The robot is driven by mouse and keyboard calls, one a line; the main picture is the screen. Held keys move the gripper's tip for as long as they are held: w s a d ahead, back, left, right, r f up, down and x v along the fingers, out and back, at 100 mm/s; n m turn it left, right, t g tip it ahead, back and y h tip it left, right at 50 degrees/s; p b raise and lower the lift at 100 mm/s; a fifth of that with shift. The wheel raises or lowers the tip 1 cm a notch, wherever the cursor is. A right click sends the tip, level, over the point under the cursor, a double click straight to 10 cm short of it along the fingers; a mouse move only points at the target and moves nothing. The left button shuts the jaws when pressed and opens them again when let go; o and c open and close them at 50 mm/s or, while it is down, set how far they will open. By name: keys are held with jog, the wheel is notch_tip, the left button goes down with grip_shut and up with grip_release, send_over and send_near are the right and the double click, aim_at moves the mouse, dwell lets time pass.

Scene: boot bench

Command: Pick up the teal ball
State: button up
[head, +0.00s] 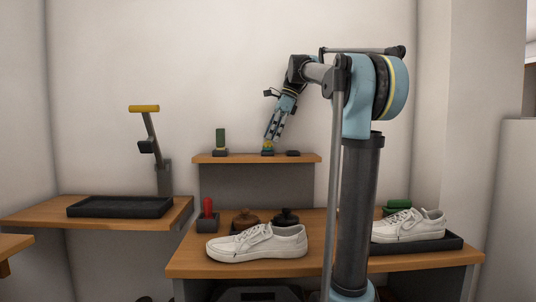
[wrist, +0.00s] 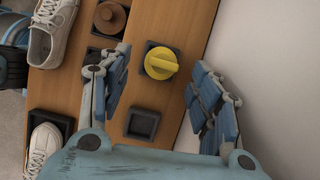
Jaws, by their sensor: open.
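I see no teal ball in either view. My gripper (head: 268,136) is at the raised wooden shelf, pointing down, just above a small yellow knob (head: 268,146) in a dark square holder. In the wrist view my gripper (wrist: 159,62) is open, with its two fingers apart and nothing held. The yellow knob (wrist: 161,63) shows between the fingertips; I cannot tell whether they touch it.
On the shelf (head: 200,159) stand a green cylinder (head: 220,138) and an empty dark holder (wrist: 143,123). A yellow-handled lever (head: 145,109) stands left by a black tray (head: 120,207).

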aim_at(269, 142)
jog(key=shift+x, duration=1.75)
jog(key=shift+w, duration=0.1)
jog(key=c, duration=1)
jog(key=shift+d+r, duration=0.1)
jog(key=shift+r, duration=0.05)
